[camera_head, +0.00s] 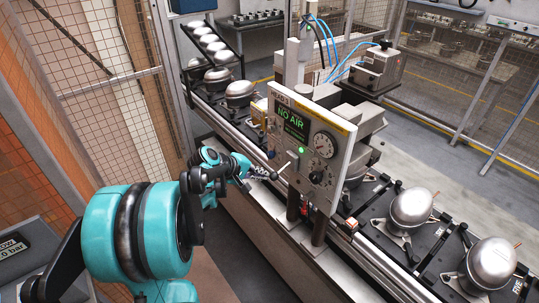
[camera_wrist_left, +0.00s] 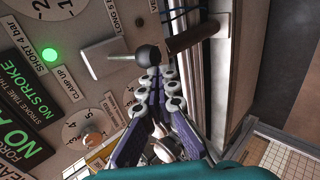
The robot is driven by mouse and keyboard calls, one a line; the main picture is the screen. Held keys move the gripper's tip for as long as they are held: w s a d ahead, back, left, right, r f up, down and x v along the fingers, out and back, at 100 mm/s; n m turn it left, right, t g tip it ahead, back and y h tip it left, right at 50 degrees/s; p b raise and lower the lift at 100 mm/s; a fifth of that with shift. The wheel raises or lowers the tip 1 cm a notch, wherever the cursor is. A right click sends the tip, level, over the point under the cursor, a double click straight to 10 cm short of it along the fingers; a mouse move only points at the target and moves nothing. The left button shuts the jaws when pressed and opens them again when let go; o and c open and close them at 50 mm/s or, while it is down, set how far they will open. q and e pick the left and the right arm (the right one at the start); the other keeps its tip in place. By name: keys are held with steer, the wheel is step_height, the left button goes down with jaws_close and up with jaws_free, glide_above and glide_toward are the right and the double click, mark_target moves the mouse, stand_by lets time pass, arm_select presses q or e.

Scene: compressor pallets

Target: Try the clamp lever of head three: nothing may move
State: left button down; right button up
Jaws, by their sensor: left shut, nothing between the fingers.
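The panel of the press head (camera_head: 312,140) stands over the line, and its green display (camera_head: 291,122) reads "NO AIR". A clamp lever (camera_head: 286,166) with a black ball knob sticks out of the panel's lower left. In the left wrist view the knob (camera_wrist_left: 149,57) is at the upper middle, and its metal rod points left towards the "CLAMP UP" label (camera_wrist_left: 62,82). My left gripper (camera_head: 265,174) is shut and empty, its fingertips right at the knob. I cannot tell whether they touch it. My right gripper is out of view.
Silver compressors (camera_head: 411,207) sit on black pallets along the conveyor on both sides of the head. A tilted rack (camera_head: 213,45) stands at the back left. Mesh fencing (camera_head: 100,90) borders the left.

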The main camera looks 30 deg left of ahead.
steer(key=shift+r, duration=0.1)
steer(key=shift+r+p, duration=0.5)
steer(key=shift+p, duration=0.1)
